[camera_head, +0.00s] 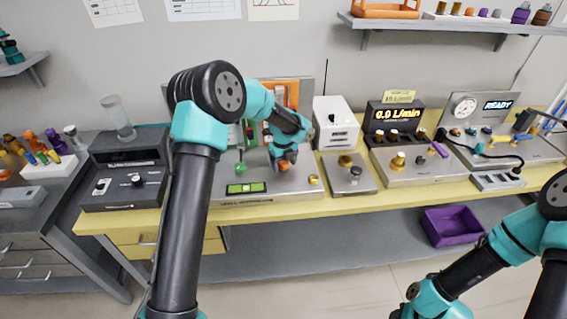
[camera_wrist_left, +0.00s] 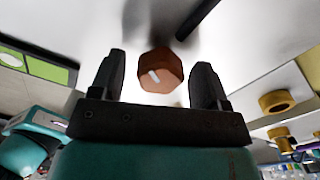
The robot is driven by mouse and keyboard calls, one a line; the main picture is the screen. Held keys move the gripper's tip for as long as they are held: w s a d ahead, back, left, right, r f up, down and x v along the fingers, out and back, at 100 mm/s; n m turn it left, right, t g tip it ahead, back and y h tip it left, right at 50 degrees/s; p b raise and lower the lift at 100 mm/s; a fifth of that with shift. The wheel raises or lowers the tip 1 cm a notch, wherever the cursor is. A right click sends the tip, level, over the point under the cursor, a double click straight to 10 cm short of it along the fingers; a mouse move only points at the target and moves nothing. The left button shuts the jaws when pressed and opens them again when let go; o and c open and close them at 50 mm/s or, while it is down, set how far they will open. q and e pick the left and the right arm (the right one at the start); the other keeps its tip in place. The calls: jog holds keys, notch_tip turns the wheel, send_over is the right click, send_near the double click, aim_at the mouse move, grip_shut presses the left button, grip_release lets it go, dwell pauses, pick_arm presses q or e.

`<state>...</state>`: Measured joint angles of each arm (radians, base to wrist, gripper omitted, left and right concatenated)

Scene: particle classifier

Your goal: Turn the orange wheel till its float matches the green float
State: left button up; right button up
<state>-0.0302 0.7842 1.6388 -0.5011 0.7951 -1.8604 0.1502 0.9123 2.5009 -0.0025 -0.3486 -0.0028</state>
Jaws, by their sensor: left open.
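The orange wheel (camera_wrist_left: 160,70), a faceted knob with a white mark, shows in the left wrist view between the two fingers of my left gripper (camera_wrist_left: 160,64). The fingers are open, with a gap on each side of the wheel. In the head view my left gripper (camera_head: 284,157) is low over the front of the panel unit, and the wheel is mostly hidden by it. Behind my arm are an orange frame (camera_head: 291,92) and a green part (camera_head: 250,130); I cannot make out either float's height. My right gripper is outside the view.
A small green-marked level (camera_head: 246,188) lies left of the gripper, with a green knob (camera_head: 240,168) behind it. Brass knobs (camera_wrist_left: 277,102) stand to the right. A white box (camera_head: 335,125) and a 6.0 L/min unit (camera_head: 395,115) stand farther right.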

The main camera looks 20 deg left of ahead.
pick_arm(q)
jog(key=shift+c, duration=0.3)
jog(key=c, duration=0.9)
jog(key=shift+o, duration=0.2)
jog(key=shift+n, duration=0.4)
jog(key=n, duration=0.9)
jog(key=shift+n, duration=0.3)
jog(key=n, duration=1)
jog(key=shift+n, duration=0.3)
